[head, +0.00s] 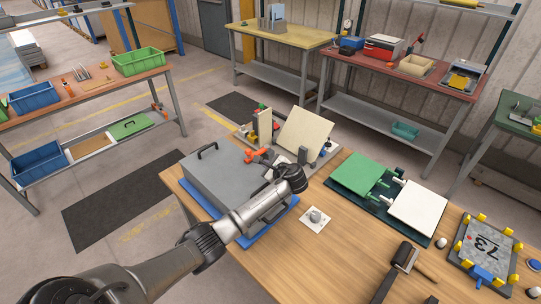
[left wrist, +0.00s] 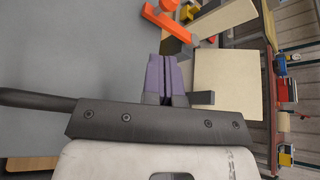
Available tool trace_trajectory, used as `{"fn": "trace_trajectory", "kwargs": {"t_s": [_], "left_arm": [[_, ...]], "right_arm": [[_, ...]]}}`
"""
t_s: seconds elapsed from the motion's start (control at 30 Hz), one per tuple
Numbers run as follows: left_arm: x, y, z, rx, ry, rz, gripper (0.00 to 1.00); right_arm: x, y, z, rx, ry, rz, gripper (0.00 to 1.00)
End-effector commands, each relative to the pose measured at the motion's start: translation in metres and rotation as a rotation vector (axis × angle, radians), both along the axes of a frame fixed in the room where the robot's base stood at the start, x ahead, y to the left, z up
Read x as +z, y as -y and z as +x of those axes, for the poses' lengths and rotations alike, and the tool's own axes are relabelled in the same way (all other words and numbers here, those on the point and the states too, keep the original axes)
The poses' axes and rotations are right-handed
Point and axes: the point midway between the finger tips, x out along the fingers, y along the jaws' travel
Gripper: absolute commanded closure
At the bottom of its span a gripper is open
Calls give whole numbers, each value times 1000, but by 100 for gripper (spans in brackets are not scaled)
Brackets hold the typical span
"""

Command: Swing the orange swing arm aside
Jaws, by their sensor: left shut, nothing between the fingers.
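The orange swing arm (head: 258,154) is on the panel bender (head: 305,133) at the back left of the wooden table, near its upright cream panels. It also shows at the top of the left wrist view (left wrist: 165,20). My left gripper (left wrist: 167,78) is shut and empty, its purple fingers together. The fingers point toward the bender, with a visible gap to the orange arm. In the head view my left wrist (head: 290,182) hides part of the bender's front. My right gripper is out of view.
A grey case (head: 215,178) with black handles lies on a blue mat (head: 262,226) under my left arm. A small plate with a knob (head: 316,219) is to its right. A green and white panel fixture (head: 365,176) and a yellow-clamped plate (head: 485,246) stand farther right.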

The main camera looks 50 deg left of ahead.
Motion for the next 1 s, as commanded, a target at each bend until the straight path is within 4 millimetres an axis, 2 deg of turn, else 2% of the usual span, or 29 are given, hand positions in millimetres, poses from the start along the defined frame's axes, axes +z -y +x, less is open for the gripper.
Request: {"fn": "trace_trajectory", "kwargs": {"t_s": [0.2, 0.4, 0.6, 1.0], "left_arm": [[5, -2, -1, -111, -289, 49, 100], [5, -2, -1, -179, -451, 53, 100], [5, -2, -1, -205, -512, 54, 100], [5, -3, -1, -206, -517, 54, 100]], "right_arm": [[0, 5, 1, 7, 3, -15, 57], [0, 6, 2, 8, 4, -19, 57], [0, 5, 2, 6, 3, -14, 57], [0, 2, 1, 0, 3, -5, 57]]}}
